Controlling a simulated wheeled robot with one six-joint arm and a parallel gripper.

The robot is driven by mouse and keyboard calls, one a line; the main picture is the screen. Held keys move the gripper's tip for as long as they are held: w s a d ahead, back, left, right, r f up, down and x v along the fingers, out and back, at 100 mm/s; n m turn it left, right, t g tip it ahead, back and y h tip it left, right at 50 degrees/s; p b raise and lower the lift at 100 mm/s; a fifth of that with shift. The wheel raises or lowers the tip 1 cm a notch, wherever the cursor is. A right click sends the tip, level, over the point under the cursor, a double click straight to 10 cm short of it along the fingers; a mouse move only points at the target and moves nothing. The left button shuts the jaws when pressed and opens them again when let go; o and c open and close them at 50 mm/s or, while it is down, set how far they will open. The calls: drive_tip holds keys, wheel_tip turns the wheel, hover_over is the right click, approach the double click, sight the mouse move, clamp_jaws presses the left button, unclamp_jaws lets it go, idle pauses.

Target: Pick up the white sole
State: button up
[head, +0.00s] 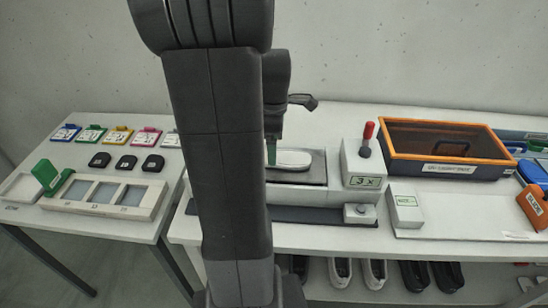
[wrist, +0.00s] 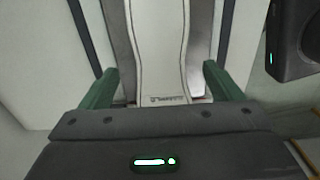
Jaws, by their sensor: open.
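The white sole (head: 293,160) lies on a dark plate of the press-like station at the middle of the bench. Its left part is hidden behind my arm in the head view. In the wrist view, the sole (wrist: 158,45) runs lengthwise up the picture between the two green fingers. My gripper (wrist: 160,88) is open, with one finger on each side of the sole and a visible gap to it. In the head view, only a green finger of my gripper (head: 271,152) shows, at the sole's near left side.
A white block with a red-knobbed lever (head: 367,140) stands just right of the sole. Further right is an orange-rimmed box (head: 450,168). A side table at left holds coloured cards and a tray (head: 105,194). Several shoes (head: 373,272) sit on the lower shelf.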

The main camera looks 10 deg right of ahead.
drive_tip(key=f, duration=0.3)
drive_tip(key=shift+d+f, duration=0.2)
drive_tip(key=shift+f, duration=0.05)
drive_tip(key=shift+c, duration=0.3)
drive_tip(key=c, duration=1.2)
drive_tip(key=shift+r, duration=0.1)
